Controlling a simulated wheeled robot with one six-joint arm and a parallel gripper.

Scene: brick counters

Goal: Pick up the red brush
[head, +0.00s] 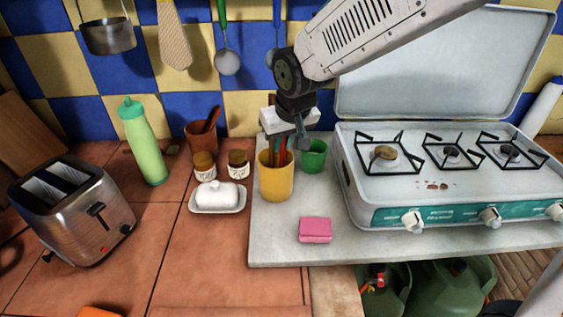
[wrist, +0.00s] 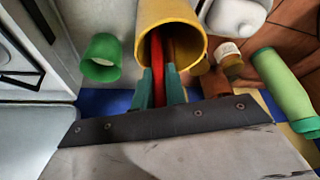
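The red brush (wrist: 157,75) stands in a yellow cup (head: 276,181), which also shows in the wrist view (wrist: 172,14). Its red handle sticks up out of the cup's mouth, and its lower end is hidden inside. My gripper (head: 283,140) is directly above the cup, pointing down. In the wrist view, its two teal fingers (wrist: 158,88) are on either side of the red handle, near the cup's rim. The gap between them looks narrow, and I cannot tell whether both fingers press on the handle. Another reddish item sits beside the brush in the cup.
A green cup (head: 314,157) stands close to the right of the yellow cup. A camping stove (head: 450,192) with its lid up is further right. Jars (head: 204,167), a butter dish (head: 217,197) and a pink sponge (head: 315,230) are nearby. The tiled wall is behind.

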